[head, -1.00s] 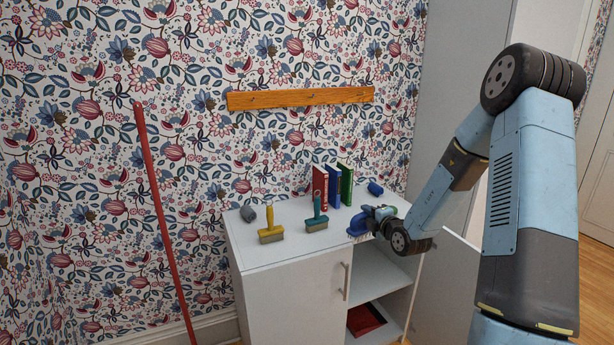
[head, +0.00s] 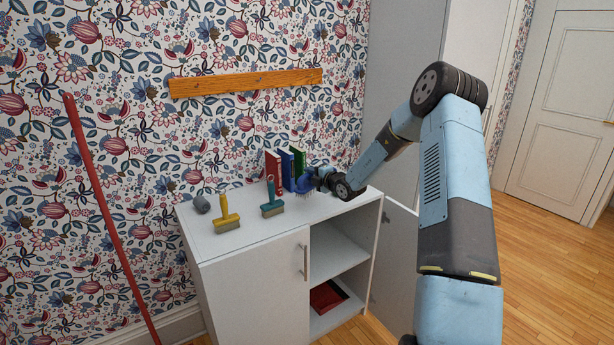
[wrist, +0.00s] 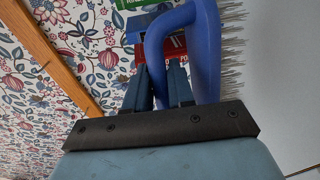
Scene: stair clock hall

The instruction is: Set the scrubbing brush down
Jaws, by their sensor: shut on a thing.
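The scrubbing brush (head: 306,184) is blue with pale bristles. It is over the white cabinet top (head: 290,225), just in front of the books. My gripper (head: 319,178) is shut on its handle, reaching in from the right. In the wrist view the two dark blue fingers (wrist: 161,88) are at the looped blue handle of the brush (wrist: 206,55), with the bristles pointing right toward a pale surface. I cannot tell whether the bristles touch the cabinet top.
Red, blue and green books (head: 273,172) stand behind the brush. A teal-handled brush (head: 272,200), a yellow-handled brush (head: 226,218) and a grey object (head: 201,204) are to the left. The cabinet's front top is clear. A red pole (head: 105,210) leans at left.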

